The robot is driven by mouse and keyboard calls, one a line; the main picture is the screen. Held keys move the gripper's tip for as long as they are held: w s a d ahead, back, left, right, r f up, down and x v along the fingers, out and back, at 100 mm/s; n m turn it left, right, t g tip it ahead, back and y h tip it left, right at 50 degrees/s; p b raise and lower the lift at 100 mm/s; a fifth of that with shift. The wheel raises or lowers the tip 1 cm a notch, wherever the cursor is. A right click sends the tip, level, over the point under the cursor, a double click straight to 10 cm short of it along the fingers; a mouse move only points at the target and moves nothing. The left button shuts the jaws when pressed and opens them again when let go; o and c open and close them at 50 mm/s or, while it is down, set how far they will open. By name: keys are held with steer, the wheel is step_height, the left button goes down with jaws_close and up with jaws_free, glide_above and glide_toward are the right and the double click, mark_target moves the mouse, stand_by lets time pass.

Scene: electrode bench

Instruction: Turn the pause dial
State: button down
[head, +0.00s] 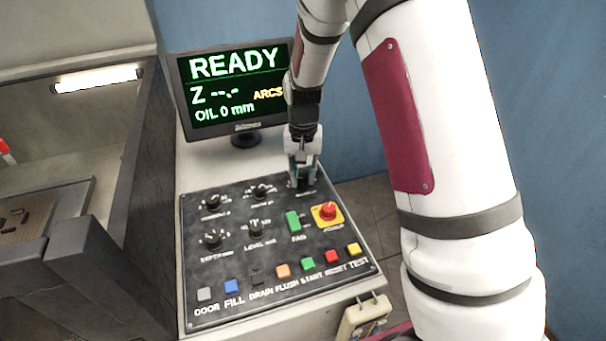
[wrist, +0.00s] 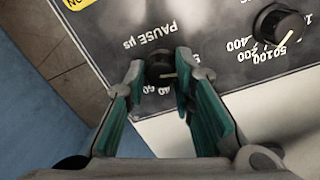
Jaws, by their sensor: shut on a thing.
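The pause dial (wrist: 160,66) is a black round knob with a pale pointer line, under the printed label "PAUSE µs" in the wrist view. My gripper (wrist: 161,82) is shut on this dial, with one teal-padded finger on each side of it. Part of the dial's scale is covered by the fingers.
Another black knob (wrist: 279,24) stands beside the dial. The panel also bears a red stop button (head: 327,211), a green switch (head: 293,221) and a row of coloured buttons. A monitor (head: 235,88) reading "READY" stands behind the panel, close to my arm.

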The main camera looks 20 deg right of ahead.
mark_target(303, 178)
stand_by(0.4)
steer(key=c, duration=1.3)
jaws_free()
steer(key=shift+c, duration=0.2)
step_height(303, 178, up, 12)
